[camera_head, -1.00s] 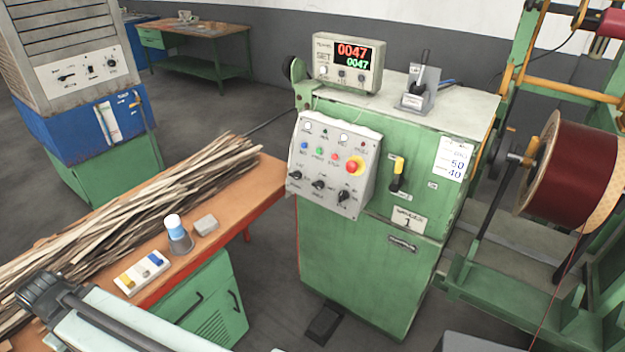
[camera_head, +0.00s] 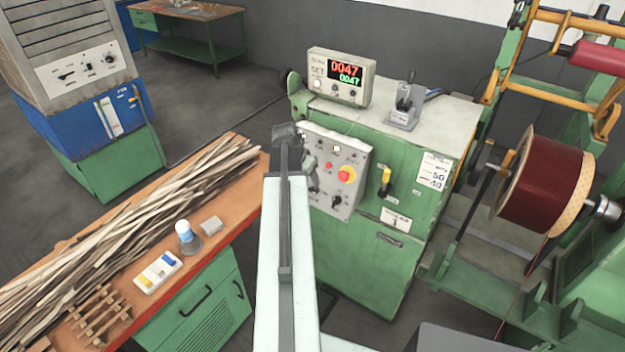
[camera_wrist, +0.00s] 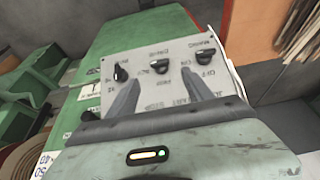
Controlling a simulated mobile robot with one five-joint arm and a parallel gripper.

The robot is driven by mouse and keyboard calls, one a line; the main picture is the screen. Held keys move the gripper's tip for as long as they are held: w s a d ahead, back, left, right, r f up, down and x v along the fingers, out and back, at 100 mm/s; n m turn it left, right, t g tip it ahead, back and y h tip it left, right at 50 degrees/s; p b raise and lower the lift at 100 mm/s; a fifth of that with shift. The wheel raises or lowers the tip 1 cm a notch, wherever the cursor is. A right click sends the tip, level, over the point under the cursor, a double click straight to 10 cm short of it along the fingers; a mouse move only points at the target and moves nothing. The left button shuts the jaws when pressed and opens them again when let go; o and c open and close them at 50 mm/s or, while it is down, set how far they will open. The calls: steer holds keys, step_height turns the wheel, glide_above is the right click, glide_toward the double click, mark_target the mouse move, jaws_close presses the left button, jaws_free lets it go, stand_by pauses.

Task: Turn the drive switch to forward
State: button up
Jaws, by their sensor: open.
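The control panel (camera_head: 352,158) slopes on the front of the green machine. In the wrist view the panel (camera_wrist: 140,60) appears upside down, with three black knobs in a row. The middle knob (camera_wrist: 160,66) seems to be the drive switch; its small lettering is hard to read. My gripper (camera_wrist: 160,82) is open and empty, its two fingers pointing at the panel on either side of the line to the middle knob. I cannot tell whether they touch. In the head view my arm hides the panel's left part; only the right knob (camera_head: 337,201) shows clearly.
A red emergency button (camera_head: 346,174) and a yellow-and-black handle (camera_head: 385,182) are right of my arm. The counter display (camera_head: 341,77) stands on top. An orange bench (camera_head: 222,224) with wooden strips is at left, and a dark red coil (camera_head: 540,190) at right.

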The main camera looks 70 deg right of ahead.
mark_target(313, 190)
steer(key=b+x, duration=0.7)
steer(key=x, duration=0.1)
steer(key=shift+b, duration=0.3)
steer(key=shift+r, duration=0.1)
